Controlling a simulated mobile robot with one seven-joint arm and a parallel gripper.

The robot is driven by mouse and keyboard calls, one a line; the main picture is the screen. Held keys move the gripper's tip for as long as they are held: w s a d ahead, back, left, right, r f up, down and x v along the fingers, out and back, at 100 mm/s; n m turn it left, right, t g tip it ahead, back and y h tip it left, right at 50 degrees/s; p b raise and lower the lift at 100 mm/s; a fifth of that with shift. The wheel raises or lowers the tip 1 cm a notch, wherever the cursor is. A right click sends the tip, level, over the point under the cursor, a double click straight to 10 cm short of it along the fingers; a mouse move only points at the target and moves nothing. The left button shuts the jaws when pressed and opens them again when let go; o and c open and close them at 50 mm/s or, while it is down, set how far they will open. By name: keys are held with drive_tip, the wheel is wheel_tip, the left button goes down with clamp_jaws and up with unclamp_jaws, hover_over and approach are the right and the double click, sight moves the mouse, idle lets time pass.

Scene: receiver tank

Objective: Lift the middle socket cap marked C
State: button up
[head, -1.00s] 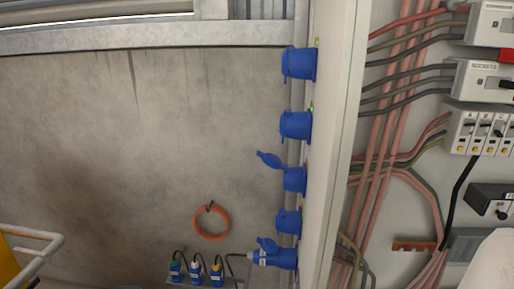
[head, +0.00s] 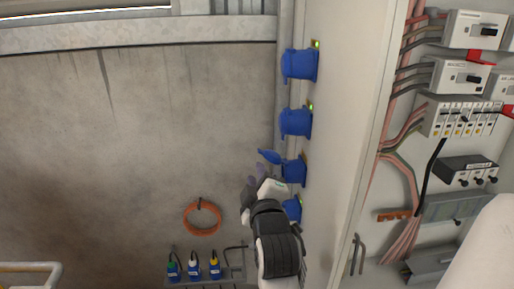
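A column of blue sockets runs down the side of the white cabinet in the head view. The third one down, the middle socket (head: 293,171), has its blue cap (head: 269,157) tilted out to the left, away from the socket body. No letter C is legible on it. My gripper (head: 253,178) is just below and left of this cap, seen from behind past my wrist. Its fingers are small and partly hidden, so I cannot tell whether they touch the cap or how far apart they are.
Two blue sockets with caps down, the top one (head: 299,65) and the second (head: 296,123), sit above. A fourth (head: 293,208) is partly behind my arm. An orange cable coil (head: 202,217) hangs on the wall, above a rack with several plugs (head: 194,268). The open cabinet has breakers (head: 462,117).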

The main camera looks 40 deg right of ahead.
sight(261, 151)
drive_tip(key=shift+g+h, duration=0.3)
drive_tip(key=shift+g, duration=0.1)
drive_tip(key=p+x, duration=0.1)
drive_tip(key=x, duration=0.3)
drive_tip(key=s+d+p+x, duration=0.1)
drive_tip(key=p+x, duration=0.1)
drive_tip(key=x, duration=0.2)
drive_tip(key=d+p+x, duration=0.1)
drive_tip(key=p+x, duration=0.1)
drive_tip(key=x, duration=0.2)
drive_tip(key=shift+d+f, duration=0.15)
drive_tip(key=shift+f, duration=0.1)
drive_tip(key=shift+w+d+f, duration=0.1)
drive_tip(key=shift+w+d, duration=0.1)
drive_tip(key=shift+w, duration=0.25)
clamp_jaws()
